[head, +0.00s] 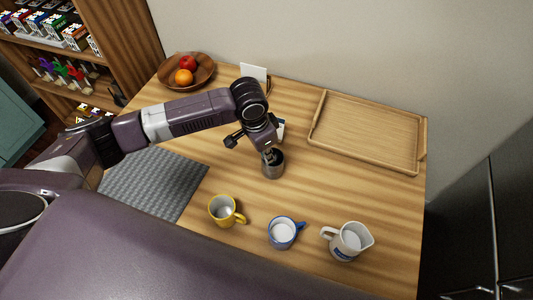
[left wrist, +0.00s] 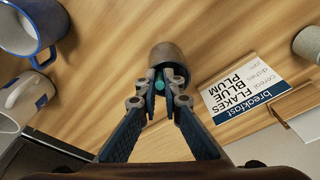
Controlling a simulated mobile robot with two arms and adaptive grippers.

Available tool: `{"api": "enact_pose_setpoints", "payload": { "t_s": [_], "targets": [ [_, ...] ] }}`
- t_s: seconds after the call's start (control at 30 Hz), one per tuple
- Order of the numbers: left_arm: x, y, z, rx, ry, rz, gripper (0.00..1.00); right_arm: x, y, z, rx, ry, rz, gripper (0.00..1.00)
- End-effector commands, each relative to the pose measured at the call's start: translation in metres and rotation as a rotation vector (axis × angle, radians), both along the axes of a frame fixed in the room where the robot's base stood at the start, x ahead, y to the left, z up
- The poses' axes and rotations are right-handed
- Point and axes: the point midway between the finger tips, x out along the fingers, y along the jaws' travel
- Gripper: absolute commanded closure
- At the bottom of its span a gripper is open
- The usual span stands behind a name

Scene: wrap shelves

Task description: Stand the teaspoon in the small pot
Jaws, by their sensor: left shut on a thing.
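The small pot (head: 272,170) is a grey-brown cylinder standing upright on the wooden table. It also shows in the left wrist view (left wrist: 168,51), just beyond my fingertips. My left gripper (head: 267,150) points down at the pot's mouth, and it also shows in the left wrist view (left wrist: 160,78). Its fingers are closed together on a thin thing with a teal end (left wrist: 159,86), which I take as the teaspoon. The rest of the teaspoon is hidden by the fingers and pot, so I cannot tell how deep it reaches. My right gripper is not in view.
A yellow mug (head: 221,212), a blue-rimmed mug (head: 281,234) and a white jug (head: 346,243) stand along the near side. A wooden tray (head: 365,130) lies at the back right, a fruit bowl (head: 206,76) at the back left. A printed card (left wrist: 243,88) stands close to the gripper.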

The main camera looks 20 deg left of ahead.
Motion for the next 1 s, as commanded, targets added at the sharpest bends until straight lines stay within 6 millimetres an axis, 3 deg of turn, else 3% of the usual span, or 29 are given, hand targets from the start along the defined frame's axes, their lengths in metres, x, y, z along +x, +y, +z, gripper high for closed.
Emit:
{"api": "enact_pose_setpoints", "payload": {
  "t_s": [0.43,0.47,0.6,1.0],
  "targets": [
    [0.0004,0.0001,-0.0085,0.0,-0.001,0.001,1.0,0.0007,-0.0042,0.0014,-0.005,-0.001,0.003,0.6],
    [0.0005,0.0001,-0.0089,0.0,-0.001,0.001,0.92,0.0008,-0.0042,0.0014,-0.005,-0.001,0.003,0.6],
    [0.0007,0.0003,-0.0086,0.0,-0.001,0.001,0.77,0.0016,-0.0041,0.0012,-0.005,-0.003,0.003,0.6],
    [0.0006,0.0009,-0.0009,0.0,-0.004,0.0,0.76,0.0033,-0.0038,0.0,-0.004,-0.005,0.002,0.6]
  ]
}}
